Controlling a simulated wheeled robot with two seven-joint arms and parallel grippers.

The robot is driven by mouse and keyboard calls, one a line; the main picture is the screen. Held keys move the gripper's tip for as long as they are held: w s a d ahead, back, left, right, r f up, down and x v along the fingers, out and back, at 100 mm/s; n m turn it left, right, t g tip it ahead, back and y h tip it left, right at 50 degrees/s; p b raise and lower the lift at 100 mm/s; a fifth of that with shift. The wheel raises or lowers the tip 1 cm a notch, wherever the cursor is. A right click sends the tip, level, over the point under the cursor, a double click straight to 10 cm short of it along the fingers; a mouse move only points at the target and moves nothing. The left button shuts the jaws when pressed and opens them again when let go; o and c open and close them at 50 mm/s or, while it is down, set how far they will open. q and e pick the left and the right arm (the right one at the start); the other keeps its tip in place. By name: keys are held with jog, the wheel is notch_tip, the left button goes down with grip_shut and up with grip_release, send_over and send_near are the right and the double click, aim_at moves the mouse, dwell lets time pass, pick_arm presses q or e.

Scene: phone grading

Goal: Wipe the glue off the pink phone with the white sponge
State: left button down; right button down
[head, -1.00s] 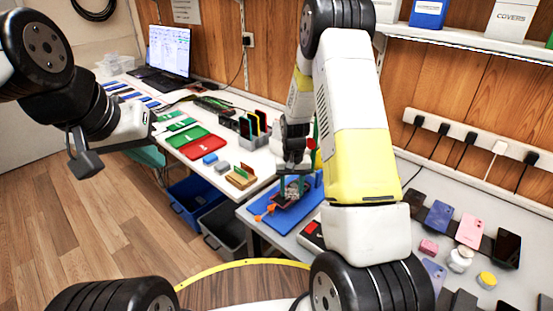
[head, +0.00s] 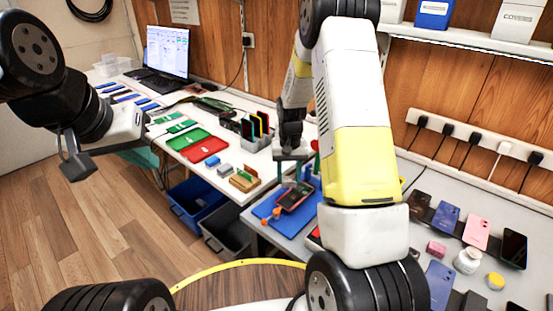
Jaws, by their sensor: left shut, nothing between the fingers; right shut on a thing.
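A phone with a pinkish-red rim and a dark face (head: 297,198) lies on the blue mat (head: 274,208) at the front of the table. My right gripper (head: 292,180) points down just above the far end of this phone. It is shut on a small greyish-white thing, probably the sponge; fingers and distance make its outline hard to tell. Glue on the phone cannot be made out. Another phone, plain pink (head: 476,233), lies in the row at the right. My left gripper (head: 80,164) is shut and empty, over the floor at the left.
Small orange pieces (head: 271,215) lie at the mat's front left. A wooden block (head: 244,180), red tray (head: 203,149) and phone rack (head: 256,133) stand behind it. Several phones, a white jar (head: 467,261) and a pink block (head: 436,249) fill the right side.

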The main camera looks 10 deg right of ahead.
jog(key=shift+r, duration=1.8)
